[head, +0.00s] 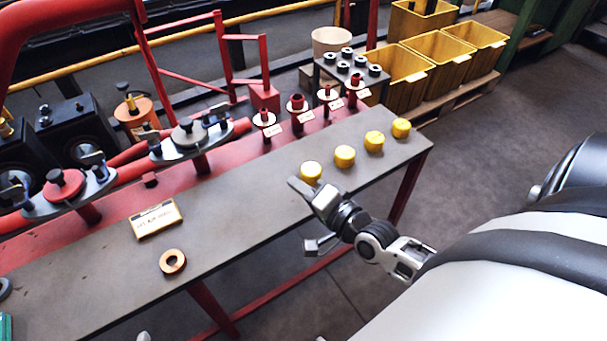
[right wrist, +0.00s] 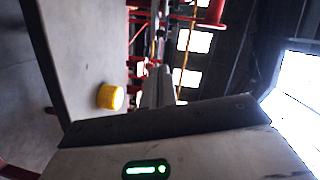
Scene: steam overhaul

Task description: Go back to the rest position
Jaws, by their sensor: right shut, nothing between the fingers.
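My right gripper (head: 297,186) shows in the head view over the front edge of the grey bench (head: 235,205). Its fingers are shut with nothing between them. The fingertips are close to the nearest yellow cap (head: 311,172); I cannot tell whether they touch it. In the right wrist view my shut fingers (right wrist: 158,88) point away from the camera, and a yellow cap (right wrist: 110,97) stands to their left on the bench top. My left gripper is not in view.
More yellow caps (head: 374,141) stand in a row toward the bench's right end. A ring (head: 173,262) and a labelled box (head: 156,220) lie on the left part. Red valve fittings (head: 297,103) line the back. Yellow bins (head: 403,76) stand behind. Floor at right is open.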

